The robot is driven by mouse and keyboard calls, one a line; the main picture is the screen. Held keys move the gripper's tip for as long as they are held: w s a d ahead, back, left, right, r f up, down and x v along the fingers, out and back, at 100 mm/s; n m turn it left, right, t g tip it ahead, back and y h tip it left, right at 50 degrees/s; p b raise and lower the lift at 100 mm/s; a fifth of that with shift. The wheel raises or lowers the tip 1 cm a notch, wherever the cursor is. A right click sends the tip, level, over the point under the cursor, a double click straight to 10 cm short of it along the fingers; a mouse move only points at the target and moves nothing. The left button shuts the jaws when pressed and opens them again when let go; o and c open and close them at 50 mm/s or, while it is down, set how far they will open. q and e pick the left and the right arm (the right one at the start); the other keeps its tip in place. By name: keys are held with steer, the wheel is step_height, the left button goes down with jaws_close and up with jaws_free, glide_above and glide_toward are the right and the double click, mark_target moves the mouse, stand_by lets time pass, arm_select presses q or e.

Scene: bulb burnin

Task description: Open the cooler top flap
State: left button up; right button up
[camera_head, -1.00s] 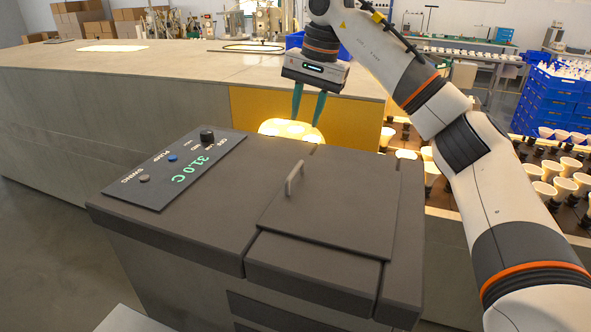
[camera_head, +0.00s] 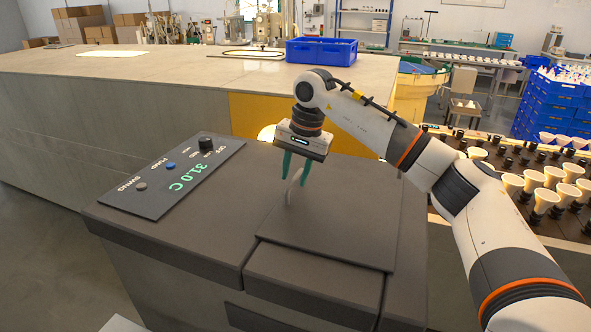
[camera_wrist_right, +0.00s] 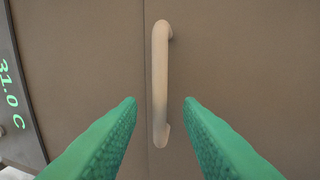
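The cooler is a dark grey box whose top flap (camera_head: 340,215) lies closed and flush with the lid. A pale metal bar handle (camera_head: 292,187) stands on the flap near its left edge; it also shows in the right wrist view (camera_wrist_right: 160,85). My right gripper (camera_head: 294,178) is open just above the handle, pointing down. In the right wrist view its green fingertips (camera_wrist_right: 161,101) lie on either side of the handle, apart from it. Contact cannot be seen. My left gripper is not in view.
A control panel (camera_head: 172,178) reading 31.0 C, with knobs, sits on the cooler's left side. A long counter (camera_head: 150,75) with a blue crate (camera_head: 321,51) stands behind. Racks of bulbs (camera_head: 545,195) stand to the right.

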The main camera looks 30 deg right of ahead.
steer(key=shift+f, duration=0.2)
steer(key=shift+c, duration=0.2)
jaws_close()
